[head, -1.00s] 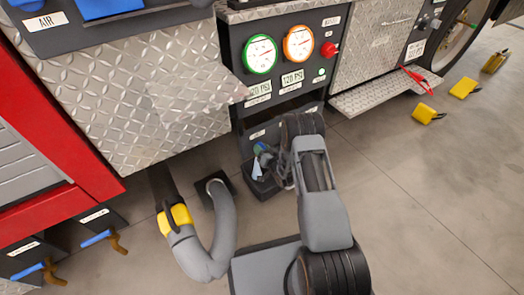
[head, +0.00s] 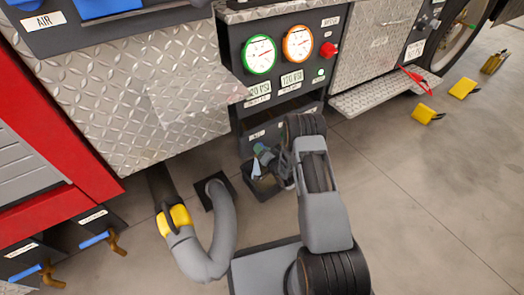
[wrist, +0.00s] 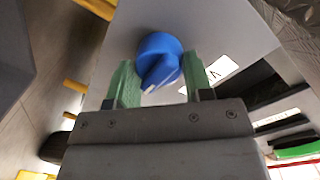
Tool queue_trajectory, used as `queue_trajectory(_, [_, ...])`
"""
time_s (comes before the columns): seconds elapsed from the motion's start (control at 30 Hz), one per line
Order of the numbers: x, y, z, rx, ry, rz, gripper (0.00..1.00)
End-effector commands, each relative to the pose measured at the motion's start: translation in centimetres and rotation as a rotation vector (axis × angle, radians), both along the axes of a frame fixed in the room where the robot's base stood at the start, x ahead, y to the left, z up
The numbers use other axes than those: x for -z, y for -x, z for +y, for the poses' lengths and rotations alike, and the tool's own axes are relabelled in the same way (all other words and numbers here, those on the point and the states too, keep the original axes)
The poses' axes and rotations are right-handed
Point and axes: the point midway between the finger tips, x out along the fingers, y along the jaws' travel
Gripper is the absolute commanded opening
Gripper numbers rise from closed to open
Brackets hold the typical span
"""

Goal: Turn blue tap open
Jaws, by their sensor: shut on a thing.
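A round blue tap knob (wrist: 157,55) with a raised grip bar shows in the wrist view, mounted on a pale grey surface. My gripper (wrist: 161,84) has its two green fingers on either side of the knob's grip bar, shut on it. In the head view my gripper (head: 264,155) is small and partly hidden by my own wrist, low in front of the dark gauge panel. The knob cannot be made out there.
The gauge panel (head: 280,85) has a green and an orange dial. A grey hose (head: 222,235) with a yellow collar lies to the left. Two blue-handled brass taps (head: 97,239) are at lower left.

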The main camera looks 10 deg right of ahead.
Motion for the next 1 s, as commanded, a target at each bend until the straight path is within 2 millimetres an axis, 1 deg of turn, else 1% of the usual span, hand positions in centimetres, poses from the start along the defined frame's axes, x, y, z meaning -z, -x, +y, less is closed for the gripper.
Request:
queue_trajectory(0.1, [0.0,0.0,0.3,-0.008,0.000,0.001,0.23])
queue_trajectory(0.13, [0.0,0.0,0.3,-0.008,0.000,0.000,0.48])
queue_trajectory(0.37, [0.0,0.0,0.0,-0.001,0.001,-0.001,0.70])
queue_trajectory(0.4, [0.0,0.0,-0.1,0.000,0.001,0.000,0.71])
queue_trajectory(0.63, [-0.1,0.1,-0.1,0.001,0.001,0.000,0.71])
queue_trajectory(0.73, [-0.2,0.7,-0.4,0.002,0.000,0.001,0.71])
queue_trajectory(0.87, [-0.5,2.5,-0.9,0.002,-0.001,0.003,0.71])
queue_trajectory(1.0, [-0.9,5.3,-1.8,0.002,-0.001,0.004,0.71])
